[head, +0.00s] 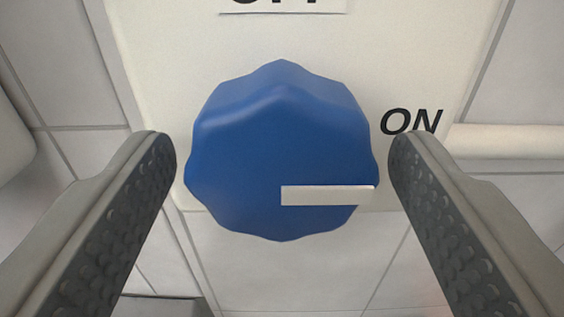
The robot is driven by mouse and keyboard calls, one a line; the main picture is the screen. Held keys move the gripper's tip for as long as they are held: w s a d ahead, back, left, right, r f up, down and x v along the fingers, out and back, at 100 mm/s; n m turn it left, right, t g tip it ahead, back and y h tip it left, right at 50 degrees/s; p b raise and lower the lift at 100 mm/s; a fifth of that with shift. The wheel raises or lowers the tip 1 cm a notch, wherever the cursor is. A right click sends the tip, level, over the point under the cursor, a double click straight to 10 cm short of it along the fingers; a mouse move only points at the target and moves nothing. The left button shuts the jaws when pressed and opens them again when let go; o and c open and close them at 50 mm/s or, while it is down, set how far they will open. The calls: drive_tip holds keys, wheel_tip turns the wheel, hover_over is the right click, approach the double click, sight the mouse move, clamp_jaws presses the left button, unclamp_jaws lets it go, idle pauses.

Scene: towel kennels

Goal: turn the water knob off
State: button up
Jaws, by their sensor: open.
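The blue water knob (270,140) has a scalloped rim and fills the middle of the head view. Its white pointer line (328,195) points to the right, toward the side where the black ON label (411,122) is printed. A partly cut-off OFF label (285,5) is above the knob at the top edge. My gripper (282,165) is open, with one finger on each side of the knob. The left fingertip is very near the knob's left edge and the right one very near its right edge; I cannot tell whether they touch it.
The knob sits on a cream backing plate (170,60) on a white tiled wall (60,70). A pale horizontal pipe or bar (510,138) runs off to the right. A pale rounded thing (12,140) is at the left edge. A dark grey shape shows at the bottom left.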

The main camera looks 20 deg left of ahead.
drive_tip(key=shift+c, duration=0.4)
drive_tip(key=c, duration=0.9)
drive_tip(key=shift+n, duration=0.3)
drive_tip(key=n, duration=0.3)
drive_tip(key=shift+n, duration=0.3)
drive_tip(key=n, duration=0.4)
drive_tip(key=shift+d+n, duration=0.1)
drive_tip(key=shift+n, duration=0.2)
drive_tip(key=n, duration=0.4)
drive_tip(key=shift+n, duration=2.5)
